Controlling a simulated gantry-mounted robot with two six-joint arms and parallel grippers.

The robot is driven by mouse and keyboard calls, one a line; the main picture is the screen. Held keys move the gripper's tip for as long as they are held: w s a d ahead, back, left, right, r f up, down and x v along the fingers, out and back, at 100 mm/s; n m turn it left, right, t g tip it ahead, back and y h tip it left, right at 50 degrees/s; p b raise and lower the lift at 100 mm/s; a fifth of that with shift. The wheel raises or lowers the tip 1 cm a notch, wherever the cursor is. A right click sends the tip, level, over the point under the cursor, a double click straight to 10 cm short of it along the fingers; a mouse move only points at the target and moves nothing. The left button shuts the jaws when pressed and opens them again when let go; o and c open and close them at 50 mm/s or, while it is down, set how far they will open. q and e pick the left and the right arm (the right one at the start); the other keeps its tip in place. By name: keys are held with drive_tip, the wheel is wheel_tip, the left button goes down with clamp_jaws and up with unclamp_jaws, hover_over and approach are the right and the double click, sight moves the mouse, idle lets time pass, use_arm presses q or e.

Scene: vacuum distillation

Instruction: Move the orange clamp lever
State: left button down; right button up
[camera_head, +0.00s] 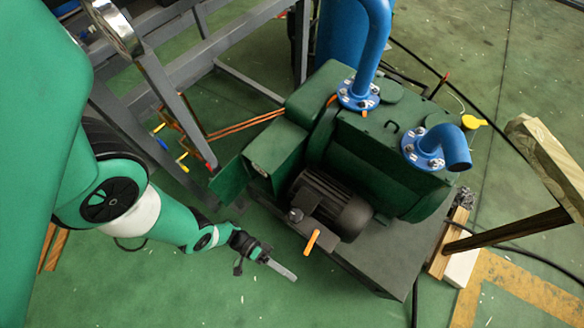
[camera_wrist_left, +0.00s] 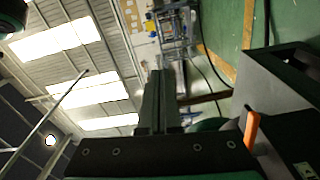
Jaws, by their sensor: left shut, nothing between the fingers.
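The orange clamp lever (camera_head: 312,242) sticks out from the front of the green vacuum pump (camera_head: 365,160), beside its black motor (camera_head: 330,200). The lever also shows in the left wrist view (camera_wrist_left: 251,129), to the right of the fingers. My left gripper (camera_head: 282,270) is shut and empty, a little to the left of and below the lever in the head view, apart from it. In the left wrist view its closed fingers (camera_wrist_left: 158,100) point up the picture. My right gripper is not in view.
Blue flanged pipes (camera_head: 424,148) rise from the pump. A grey metal frame (camera_head: 200,60) stands at the upper left. A wooden piece (camera_head: 505,232) and a black cable lie at the right. Green floor (camera_head: 200,285) is clear around my left gripper.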

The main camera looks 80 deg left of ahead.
use_arm(q)
drive_tip(key=s+a+f+m+g+y, duration=0.25)
drive_tip(key=a+m, duration=0.65)
drive_tip(key=m, duration=0.8)
drive_tip(key=s+a+f+m+g+y, duration=0.1)
drive_tip(key=a+f+m+g+y, duration=0.2)
drive_tip(key=a+m, duration=0.95)
drive_tip(key=m+b, duration=0.4)
drive_tip(key=b, duration=0.2)
approach(311, 243)
drive_tip(key=w+d+f, duration=0.2)
drive_tip(key=d+f, duration=0.2)
drive_tip(key=f, duration=0.1)
drive_tip(key=shift+y, duration=0.45)
